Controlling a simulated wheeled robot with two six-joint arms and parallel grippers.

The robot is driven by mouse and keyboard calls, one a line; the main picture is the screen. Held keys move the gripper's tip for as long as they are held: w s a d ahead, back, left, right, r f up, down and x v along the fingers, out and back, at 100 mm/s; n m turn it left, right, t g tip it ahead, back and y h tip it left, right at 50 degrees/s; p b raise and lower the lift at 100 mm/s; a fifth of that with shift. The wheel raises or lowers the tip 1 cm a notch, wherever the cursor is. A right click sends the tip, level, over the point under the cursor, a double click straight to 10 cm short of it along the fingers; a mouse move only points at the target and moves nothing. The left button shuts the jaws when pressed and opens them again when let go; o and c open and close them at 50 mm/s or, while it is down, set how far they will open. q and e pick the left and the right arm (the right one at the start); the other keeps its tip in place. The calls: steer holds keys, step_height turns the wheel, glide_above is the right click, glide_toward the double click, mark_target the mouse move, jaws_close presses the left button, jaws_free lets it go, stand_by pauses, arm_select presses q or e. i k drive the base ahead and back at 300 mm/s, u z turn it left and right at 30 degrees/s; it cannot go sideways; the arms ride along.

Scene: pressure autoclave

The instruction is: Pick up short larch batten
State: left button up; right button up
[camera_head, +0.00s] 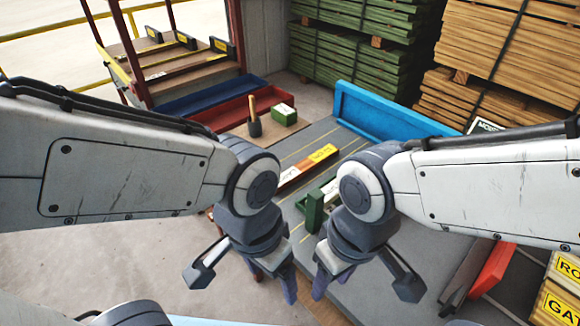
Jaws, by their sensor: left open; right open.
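A brown wooden batten (293,177) with white, yellow and red markings lies on the grey table (345,138), partly hidden by my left arm. I cannot tell for sure if it is the short larch batten. My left gripper (244,283) is open, pointing down in front of the table's near left edge, nearer to me than the batten. My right gripper (364,286) is open, pointing down over the near part of the table. Both look empty. A green block (315,211) stands between the two wrists, partly covered by my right arm.
A blue trough (385,115) runs along the table's back. A red tray (220,112), a dark cup (254,128) with a wooden handle and a green box (284,114) are at back left. Green (350,60) and tan (500,50) timber stacks stand behind. A red-ended piece (492,268) lies at right.

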mark_target(300, 170)
steer(key=u, duration=0.05)
steer(key=k, duration=0.5)
steer(key=u, duration=0.9)
steer(key=i, duration=0.9)
steer(key=z, duration=2.3)
